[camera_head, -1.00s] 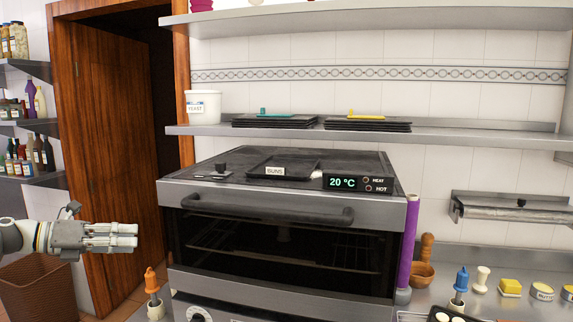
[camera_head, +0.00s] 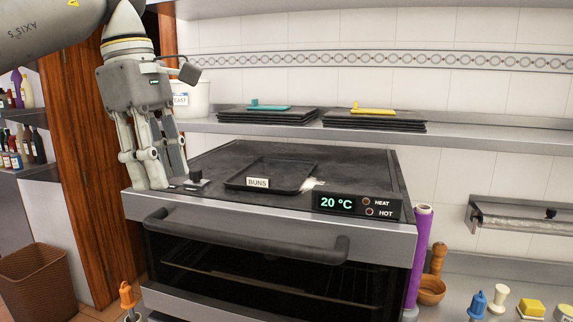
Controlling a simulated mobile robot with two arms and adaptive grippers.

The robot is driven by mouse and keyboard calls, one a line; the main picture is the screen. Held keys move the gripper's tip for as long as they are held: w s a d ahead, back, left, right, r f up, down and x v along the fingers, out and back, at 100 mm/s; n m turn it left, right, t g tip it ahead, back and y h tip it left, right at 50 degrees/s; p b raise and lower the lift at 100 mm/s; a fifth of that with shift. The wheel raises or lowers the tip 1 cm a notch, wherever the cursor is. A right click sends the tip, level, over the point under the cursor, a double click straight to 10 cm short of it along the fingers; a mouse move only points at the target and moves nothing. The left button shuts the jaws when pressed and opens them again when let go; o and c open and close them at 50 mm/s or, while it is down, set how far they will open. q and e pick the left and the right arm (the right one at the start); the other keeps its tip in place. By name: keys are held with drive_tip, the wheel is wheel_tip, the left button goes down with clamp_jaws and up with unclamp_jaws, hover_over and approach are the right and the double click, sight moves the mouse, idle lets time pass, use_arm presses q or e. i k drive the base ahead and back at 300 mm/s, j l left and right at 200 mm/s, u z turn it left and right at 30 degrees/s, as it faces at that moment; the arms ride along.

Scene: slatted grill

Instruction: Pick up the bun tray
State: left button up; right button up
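The bun tray (camera_head: 285,175) is a shallow black rectangular tray lying flat on top of the oven (camera_head: 350,165). A white "BUNS" label (camera_head: 257,183) is on its front left edge. The tray looks empty. My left gripper (camera_head: 156,182) hangs with its fingers pointing down at the oven's left front corner, left of the tray and apart from it. Its fingers are spread with nothing between them. My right gripper is not in view.
A small black knob (camera_head: 195,176) stands on the oven top between my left gripper and the tray. A shelf (camera_head: 450,137) above holds stacked dark trays (camera_head: 268,115) and a white tub (camera_head: 190,97). The oven handle (camera_head: 245,235) juts out in front.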

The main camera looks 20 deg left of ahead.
sight(286, 177)
drive_tip(key=i, duration=0.95)
